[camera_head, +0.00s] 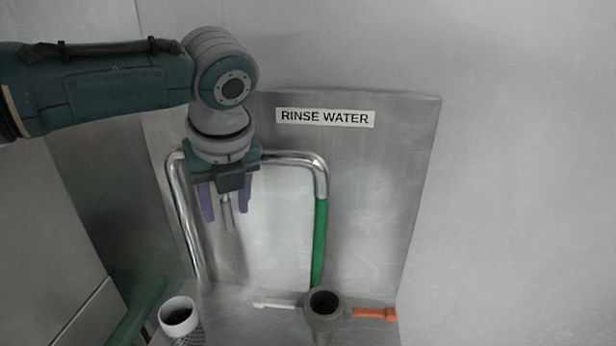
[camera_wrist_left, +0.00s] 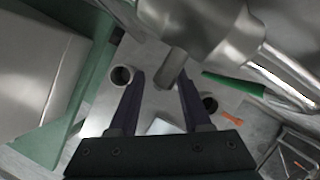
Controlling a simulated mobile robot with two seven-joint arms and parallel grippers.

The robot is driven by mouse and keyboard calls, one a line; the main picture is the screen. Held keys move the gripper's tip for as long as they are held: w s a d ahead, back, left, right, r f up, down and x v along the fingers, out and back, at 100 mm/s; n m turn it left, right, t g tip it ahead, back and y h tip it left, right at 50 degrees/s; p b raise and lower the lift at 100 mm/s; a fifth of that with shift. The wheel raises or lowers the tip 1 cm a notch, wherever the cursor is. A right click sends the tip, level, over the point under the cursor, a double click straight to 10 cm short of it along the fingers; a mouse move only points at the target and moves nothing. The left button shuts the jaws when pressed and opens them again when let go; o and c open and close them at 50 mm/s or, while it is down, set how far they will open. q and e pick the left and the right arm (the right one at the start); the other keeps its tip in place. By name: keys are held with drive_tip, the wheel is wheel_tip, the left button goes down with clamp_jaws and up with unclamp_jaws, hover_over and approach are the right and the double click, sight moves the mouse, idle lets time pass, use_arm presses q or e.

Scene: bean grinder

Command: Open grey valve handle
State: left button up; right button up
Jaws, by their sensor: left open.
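The grey valve handle (camera_head: 227,217) is a short lever that points down in front of the backplate, below the chrome pipe. In the left wrist view the handle (camera_wrist_left: 172,68) shows as a grey bar near the gap between my fingertips. My left gripper (camera_head: 226,212) is open, with its two purple fingers pointing down, one on each side of the handle. The fingers also show in the left wrist view (camera_wrist_left: 161,78), apart from each other. I cannot tell whether either finger touches the handle. The valve body is mostly hidden behind my gripper. My right gripper is not in view.
A metal backplate (camera_head: 385,180) carries a "RINSE WATER" label (camera_head: 325,118). A chrome pipe (camera_head: 296,158) leads into a green hose (camera_head: 320,240). Below stand a white-rimmed cup (camera_head: 179,317) and a grey portafilter-like holder (camera_head: 324,312) with an orange handle (camera_head: 374,313).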

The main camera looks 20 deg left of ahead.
use_arm(q)
drive_tip(key=shift+f, duration=0.2)
drive_tip(key=shift+c, duration=0.2)
clamp_jaws()
idle(1.1)
